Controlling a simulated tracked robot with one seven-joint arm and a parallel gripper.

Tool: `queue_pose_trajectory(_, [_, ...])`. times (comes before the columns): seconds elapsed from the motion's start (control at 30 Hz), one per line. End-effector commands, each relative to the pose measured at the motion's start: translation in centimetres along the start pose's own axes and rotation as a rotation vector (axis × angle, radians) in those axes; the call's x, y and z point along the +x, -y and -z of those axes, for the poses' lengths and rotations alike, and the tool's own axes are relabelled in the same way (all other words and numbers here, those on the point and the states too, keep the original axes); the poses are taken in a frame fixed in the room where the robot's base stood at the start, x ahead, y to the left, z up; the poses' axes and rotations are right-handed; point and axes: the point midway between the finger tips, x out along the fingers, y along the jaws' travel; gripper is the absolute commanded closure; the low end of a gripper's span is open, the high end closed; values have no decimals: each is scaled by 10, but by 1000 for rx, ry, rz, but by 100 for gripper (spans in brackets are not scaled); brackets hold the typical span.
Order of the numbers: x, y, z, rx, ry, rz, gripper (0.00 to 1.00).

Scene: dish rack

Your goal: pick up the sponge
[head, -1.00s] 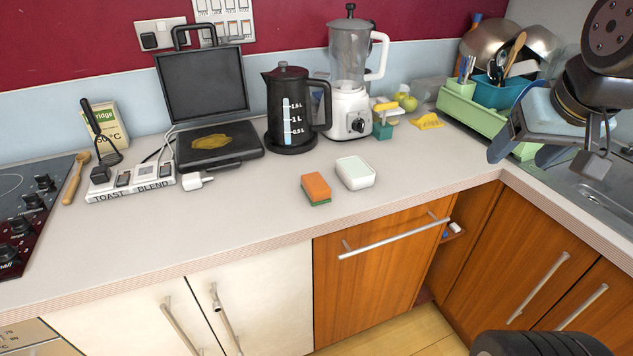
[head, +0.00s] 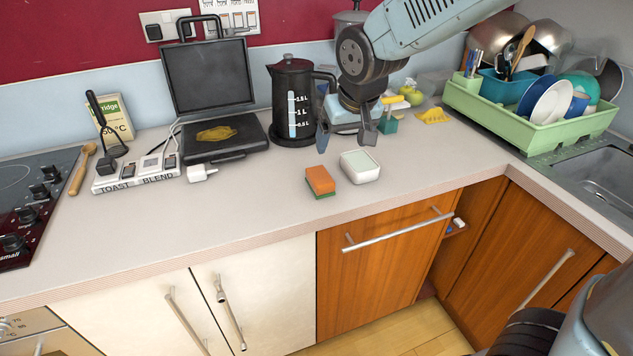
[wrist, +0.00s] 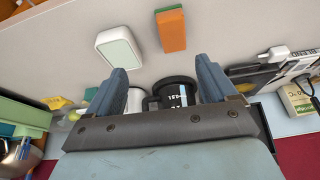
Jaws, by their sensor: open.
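The sponge (head: 320,181) is an orange block with a green underside. It lies on the counter near the front edge, left of a white dish with a pale green top (head: 360,166). In the wrist view the sponge (wrist: 171,30) is at the top centre, with the dish (wrist: 119,48) to its left. My gripper (head: 344,140) is open and empty. It points down above the counter, behind the dish and to the right of the kettle, apart from the sponge. Its two fingers also show in the wrist view (wrist: 166,80), with the sponge beyond their tips.
A black kettle (head: 291,105) stands behind the sponge. A toaster grill (head: 224,142) and a power strip (head: 137,173) are to the left. A green dish rack (head: 530,127) is at the right. The counter around the sponge's left side is clear.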

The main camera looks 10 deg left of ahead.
Motion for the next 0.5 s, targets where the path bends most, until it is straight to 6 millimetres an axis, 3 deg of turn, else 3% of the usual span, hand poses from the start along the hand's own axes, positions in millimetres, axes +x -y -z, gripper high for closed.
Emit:
queue_pose_trajectory(0.1, [12,20,3,-30,5,6,15])
queue_pose_trajectory(0.2, [18,28,4,-39,5,8,15])
queue_pose_trajectory(0.5, [56,30,4,-41,8,8,15])
